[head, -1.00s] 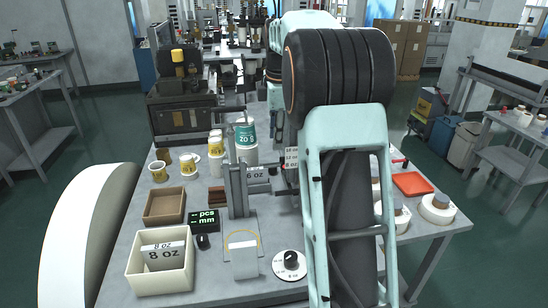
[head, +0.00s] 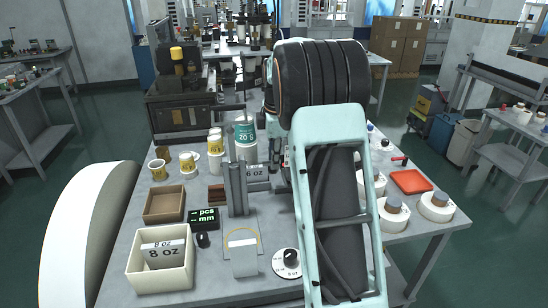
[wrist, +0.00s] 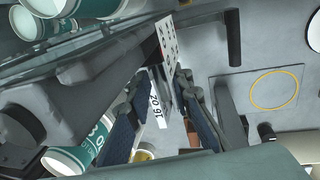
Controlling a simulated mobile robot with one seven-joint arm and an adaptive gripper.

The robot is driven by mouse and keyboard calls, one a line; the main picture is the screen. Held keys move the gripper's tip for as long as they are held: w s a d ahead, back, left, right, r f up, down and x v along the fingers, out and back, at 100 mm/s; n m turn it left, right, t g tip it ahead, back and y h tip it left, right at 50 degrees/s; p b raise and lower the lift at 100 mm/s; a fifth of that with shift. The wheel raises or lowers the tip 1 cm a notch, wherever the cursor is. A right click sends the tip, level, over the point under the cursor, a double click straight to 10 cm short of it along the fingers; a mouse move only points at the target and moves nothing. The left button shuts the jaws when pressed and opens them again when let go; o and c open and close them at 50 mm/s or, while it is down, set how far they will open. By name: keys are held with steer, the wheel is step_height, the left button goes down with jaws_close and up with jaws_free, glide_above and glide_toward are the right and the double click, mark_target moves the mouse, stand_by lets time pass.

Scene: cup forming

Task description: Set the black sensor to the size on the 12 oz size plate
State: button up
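In the wrist view my gripper (wrist: 162,102) has its two dark blue pads apart, with a gap between them. A white size plate reading 16 OZ (wrist: 157,108) shows in that gap; I cannot tell its distance from the pads. A white marked card (wrist: 166,38) is beyond it. The grey upright stand (head: 236,190) is on the table in the head view, with an 8 OZ plate (head: 257,172) beside it. I cannot single out the black sensor among the dark parts near the stand. The 12 oz plate is not readable now. My arm hides the gripper in the head view.
A black display (head: 203,217), a dial (head: 288,262) and a white block (head: 244,258) stand in front. A cream bin (head: 160,276) and brown tray (head: 164,205) are left. Cups, including a teal cup (head: 245,133), stand behind; an orange tray (head: 411,181) is right.

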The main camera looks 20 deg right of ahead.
jaws_close()
steer(key=shift+r+p, duration=0.9)
steer(key=shift+r, duration=0.5)
steer(key=shift+f, duration=0.1)
steer(key=shift+o, duration=1.9)
jaws_free()
step_height(320, 180, up, 12)
steer(key=s, duration=0.2)
steer(key=shift+s+a+f, duration=0.15)
steer(key=shift+a, duration=0.1)
